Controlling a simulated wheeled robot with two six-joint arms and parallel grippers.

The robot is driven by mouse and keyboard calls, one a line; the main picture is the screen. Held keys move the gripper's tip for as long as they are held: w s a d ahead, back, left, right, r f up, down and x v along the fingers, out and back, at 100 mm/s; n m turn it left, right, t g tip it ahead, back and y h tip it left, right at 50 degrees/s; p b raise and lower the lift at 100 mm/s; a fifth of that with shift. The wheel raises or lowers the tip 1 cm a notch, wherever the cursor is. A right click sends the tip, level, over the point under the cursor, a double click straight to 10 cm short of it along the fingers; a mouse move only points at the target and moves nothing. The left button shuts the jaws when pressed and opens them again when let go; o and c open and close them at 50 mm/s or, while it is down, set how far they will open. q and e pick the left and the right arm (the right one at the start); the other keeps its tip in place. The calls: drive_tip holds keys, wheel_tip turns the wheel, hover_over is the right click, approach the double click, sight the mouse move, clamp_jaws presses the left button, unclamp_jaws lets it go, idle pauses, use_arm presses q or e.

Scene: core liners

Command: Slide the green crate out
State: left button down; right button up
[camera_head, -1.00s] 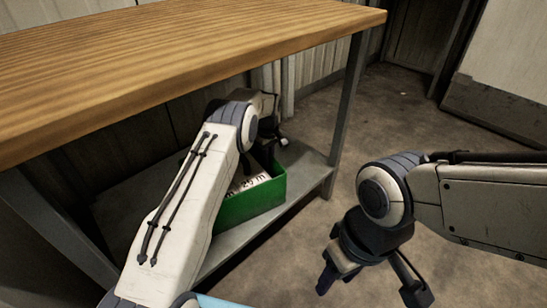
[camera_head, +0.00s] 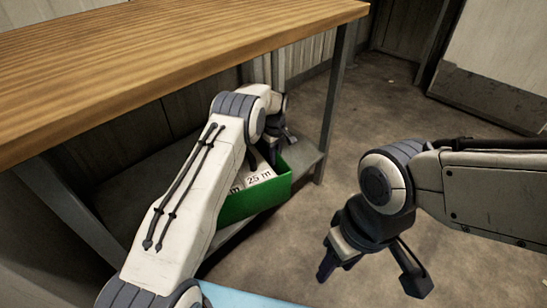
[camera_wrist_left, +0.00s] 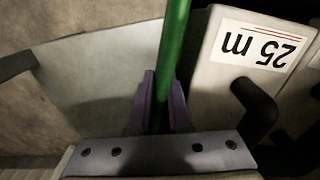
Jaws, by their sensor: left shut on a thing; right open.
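The green crate (camera_head: 257,199) is on the grey lower shelf under the wooden-topped bench, its near side reaching out over the shelf's front edge. Inside it are pale items with printed labels; one reads "25 m" (camera_head: 258,179). My left gripper (camera_head: 278,152) reaches in under the bench top and is shut on the crate's wall. In the left wrist view, the two fingers (camera_wrist_left: 161,100) pinch the green wall (camera_wrist_left: 174,40) from both sides, beside the "25 m" item (camera_wrist_left: 258,50). My right gripper (camera_head: 368,282) is open and empty over the floor, right of the crate.
A grey bench leg (camera_head: 336,100) stands just right of the crate. The floor (camera_head: 400,110) to the right is clear. A pale panel (camera_head: 495,70) leans at the back right.

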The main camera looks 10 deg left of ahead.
sight(282, 164)
use_arm(q)
drive_tip(key=shift+d, duration=0.3)
use_arm(e)
drive_tip(key=shift+r, duration=0.1)
use_arm(q)
drive_tip(key=shift+s+d+r+p, duration=0.1)
drive_tip(key=shift+s+d+p, duration=0.2)
drive_tip(key=shift+d+p, duration=0.1)
drive_tip(key=shift+s+d+p, duration=0.55)
drive_tip(key=shift+s+p, duration=0.1)
drive_tip(key=shift+s, duration=0.1)
drive_tip(key=shift+s+d, duration=0.2)
drive_tip(key=shift+s, duration=0.05)
use_arm(e)
drive_tip(key=shift+s+r, duration=0.3)
drive_tip(key=shift+r, duration=0.25)
drive_tip(key=shift+s+r, duration=0.25)
drive_tip(key=shift+r, duration=0.25)
use_arm(q)
drive_tip(key=shift+d, duration=0.15)
use_arm(e)
drive_tip(key=shift+d, duration=0.1)
use_arm(q)
drive_tip(key=shift+s+d+p, duration=0.4)
drive_tip(key=shift+p, duration=0.15)
drive_tip(key=shift+a, duration=0.1)
use_arm(e)
drive_tip(key=shift+s+d+r, duration=0.1)
drive_tip(key=shift+s+r, duration=0.15)
drive_tip(key=shift+r, duration=0.15)
